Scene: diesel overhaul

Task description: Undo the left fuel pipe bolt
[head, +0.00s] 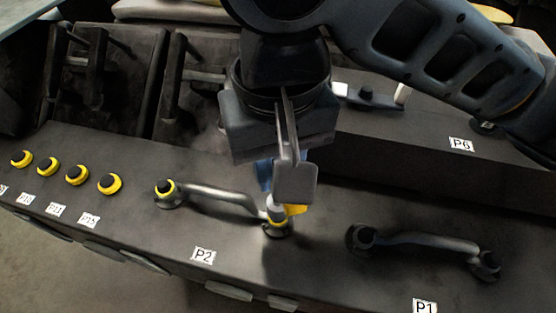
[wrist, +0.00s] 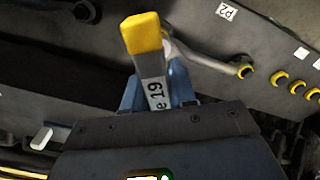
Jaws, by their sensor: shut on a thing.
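My gripper (head: 282,184) is shut on a grey tool with a yellow end, marked "19" (wrist: 153,92). Its blue fingers (wrist: 155,100) show on both sides of the tool in the wrist view. In the head view the tool's yellow end (head: 296,209) is low over the right end of the pipe by label P2. The bolt there (head: 277,229) is partly hidden; I cannot tell whether the tool is seated on it. The P2 pipe (head: 222,193) runs left to a dark bolt with a yellow ring (head: 166,187), which has nothing on it. The pipe also shows in the wrist view (wrist: 205,62).
A second pipe (head: 425,238) by label P1 lies to the right, with dark bolts at both ends. Several yellow-ringed dark knobs (head: 110,184) stand in a row at the left. A raised dark block (head: 420,140) with label P6 stands behind.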

